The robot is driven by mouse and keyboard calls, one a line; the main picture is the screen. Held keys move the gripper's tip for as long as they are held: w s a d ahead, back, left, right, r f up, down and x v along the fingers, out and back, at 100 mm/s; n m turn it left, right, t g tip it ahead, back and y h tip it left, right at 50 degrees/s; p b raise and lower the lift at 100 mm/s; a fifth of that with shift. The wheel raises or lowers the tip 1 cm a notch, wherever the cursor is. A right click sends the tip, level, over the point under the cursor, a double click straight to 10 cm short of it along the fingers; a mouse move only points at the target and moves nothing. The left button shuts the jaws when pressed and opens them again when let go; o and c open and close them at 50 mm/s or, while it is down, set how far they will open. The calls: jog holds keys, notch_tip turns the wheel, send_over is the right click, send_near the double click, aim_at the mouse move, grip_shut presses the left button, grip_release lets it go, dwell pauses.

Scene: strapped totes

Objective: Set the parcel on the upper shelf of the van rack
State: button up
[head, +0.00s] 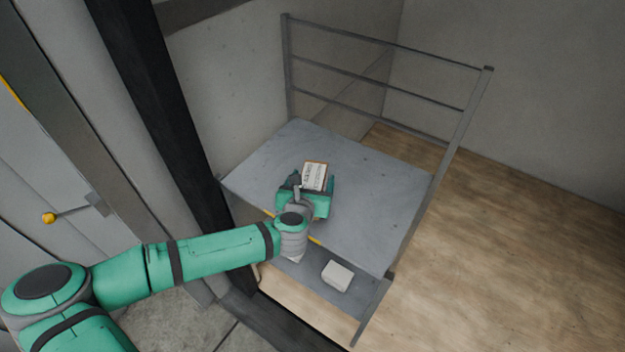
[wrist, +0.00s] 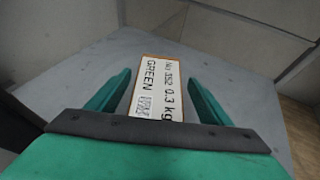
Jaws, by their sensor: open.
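The parcel (head: 315,175) is a small box with an orange-brown edge and a white label. It is on the upper shelf (head: 375,185) of the grey van rack, near the middle of its left half. In the wrist view the parcel's label (wrist: 154,88) reads GREEN, No. 352, 0.3 kg. My gripper (head: 312,187) is over the upper shelf at the parcel's near end. Its two green fingers (wrist: 156,95) stand apart on either side of the parcel, with a gap visible on each side. The near end of the parcel is hidden by the gripper.
A pale box (head: 338,275) is on the lower shelf, and part of another pale thing (head: 295,258) shows beside my wrist. Rails (head: 380,80) close the rack's back. A dark post (head: 165,110) stands left of the rack. The upper shelf's right half is clear.

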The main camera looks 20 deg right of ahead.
jog(key=v, duration=1.2)
jog(key=s+d+r+n+h, duration=0.25)
jog(key=d+r, duration=0.35)
jog(key=d, duration=0.3)
jog(key=s+d+r+n+h, duration=0.2)
jog(key=s+d+r+h, duration=0.15)
jog(key=d+r, duration=0.35)
notch_tip(320, 180, up, 14)
jog(key=s+d+n+t+h, duration=0.2)
jog(key=n+t+h, duration=0.2)
jog(key=n, duration=0.7)
jog(key=w+a+f+n+t+y, duration=0.2)
jog(key=a+f+n+t+y, duration=0.45)
jog(key=n, duration=0.75)
jog(key=s+a+f+n+g+y, duration=0.1)
jog(key=s+a+f+n+y, duration=0.3)
jog(key=a+f+n+y, duration=0.75)
jog(key=s+a+f+g, duration=0.2)
jog(key=s+a+f, duration=0.2)
jog(key=s+f, duration=0.3)
jog(key=s+a+f+g, duration=0.2)
jog(key=s+a+f, duration=0.3)
jog(key=s+f, duration=0.2)
jog(key=s+a+f+n+g+h, duration=0.1)
jog(key=s+a+f+g, duration=0.1)
jog(key=s+a+f, duration=0.2)
jog(key=s+f, duration=0.3)
jog(key=s, duration=0.4)
jog(key=shift+a+f, duration=0.2)
jog(key=shift+f, duration=0.05)
